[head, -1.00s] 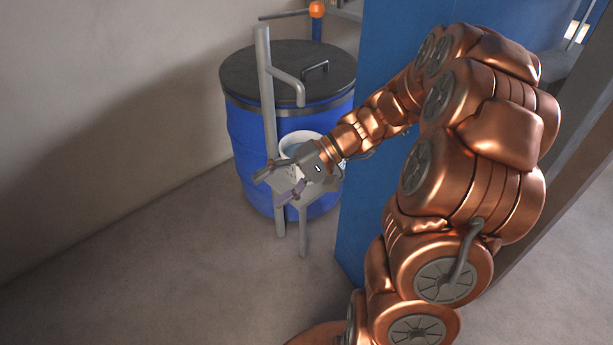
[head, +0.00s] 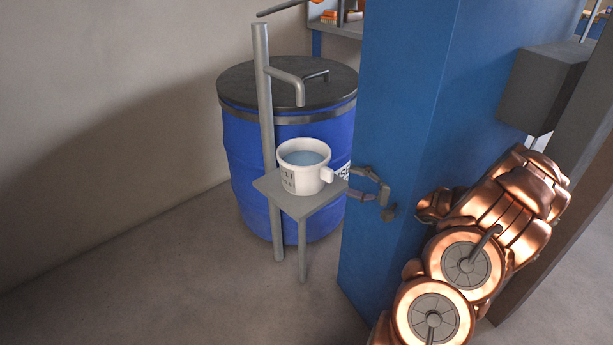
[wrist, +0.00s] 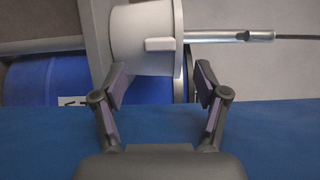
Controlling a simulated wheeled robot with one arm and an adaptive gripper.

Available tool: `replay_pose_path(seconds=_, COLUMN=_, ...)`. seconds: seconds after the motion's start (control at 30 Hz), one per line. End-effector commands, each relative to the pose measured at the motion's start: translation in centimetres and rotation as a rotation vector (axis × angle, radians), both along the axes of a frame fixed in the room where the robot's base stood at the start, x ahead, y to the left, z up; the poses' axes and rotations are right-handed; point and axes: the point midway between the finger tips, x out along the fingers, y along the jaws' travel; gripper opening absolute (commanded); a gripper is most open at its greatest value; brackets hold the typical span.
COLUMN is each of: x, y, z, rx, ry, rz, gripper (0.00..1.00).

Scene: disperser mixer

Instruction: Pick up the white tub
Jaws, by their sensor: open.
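The white tub (head: 303,170) stands upright on a small grey stand (head: 313,204), under a bent grey spout. It holds bluish liquid, has dark marks on its wall, and a block-like handle juts toward my gripper. My gripper (head: 358,176) is open and empty, to the right of the tub near the handle. In the wrist view the tub (wrist: 145,55) lies sideways beyond the open fingers (wrist: 160,84), with its handle (wrist: 160,44) pointing at the camera. The tub is not between the fingers.
A blue drum (head: 240,165) with a dark lid (head: 275,80) stands behind the stand. A blue column (head: 395,110) stands close beside my gripper on the right. A grey post (head: 266,120) rises left of the tub. Open floor (head: 190,280) lies in front.

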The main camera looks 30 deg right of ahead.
Motion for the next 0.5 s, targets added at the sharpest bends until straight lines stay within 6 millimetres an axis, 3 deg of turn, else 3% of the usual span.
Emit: replay_pose_path(seconds=0.5, x=4.7, y=2.8, z=-0.2, rx=-0.001, ry=0.002, rz=0.007, gripper=0.73)
